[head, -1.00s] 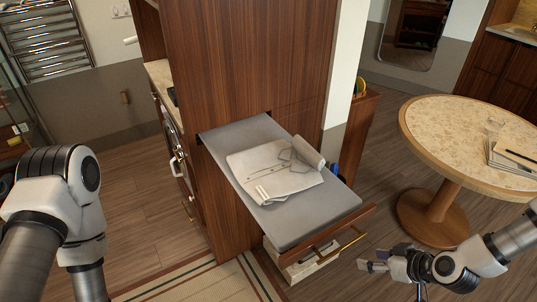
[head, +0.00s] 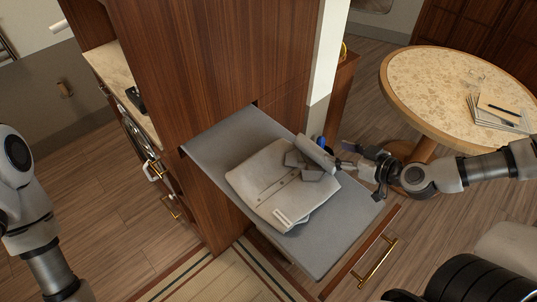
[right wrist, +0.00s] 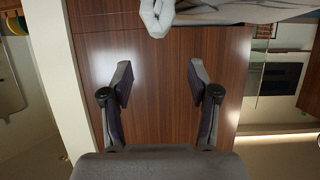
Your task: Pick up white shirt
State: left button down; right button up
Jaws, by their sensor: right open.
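The white shirt (head: 262,188) lies folded on the grey pull-out board (head: 232,135). A rolled part, perhaps a sleeve, sticks up at its right side, with grey patches beside it. My right gripper (head: 348,158) is just right of that rolled part, low over the board's right edge. Its jaws are open and empty. In the right wrist view, the two fingers (right wrist: 160,80) stand apart with wood panel between them, and the shirt (right wrist: 215,12) shows at the top edge, beyond the fingertips. I cannot tell whether a finger touches it. My left arm shows at the left; its gripper is out of frame.
The board comes out of a tall wooden cabinet (head: 215,75). A drawer front with a brass handle (head: 377,262) lies at its near end. A round table (head: 440,85) with papers (head: 500,112) stands at the right, behind my right arm. Floor is open at the left.

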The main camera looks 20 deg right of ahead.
aim_at(319, 147)
jog(key=b, duration=0.1)
jog(key=w+f+b, duration=0.1)
jog(key=b, duration=0.1)
jog(key=shift+w+a, duration=0.15)
jog(key=shift+a, duration=0.15)
jog(key=shift+b, duration=0.45)
jog(key=b+x, duration=0.1)
jog(key=x, duration=0.1)
jog(key=b+x, duration=0.1)
jog(key=x, duration=0.2)
jog(key=shift+d+f+b, duration=0.1)
jog(key=shift+f+b, duration=0.2)
jog(key=shift+w, duration=0.2)
jog(key=shift+r, duration=0.1)
grip_shut()
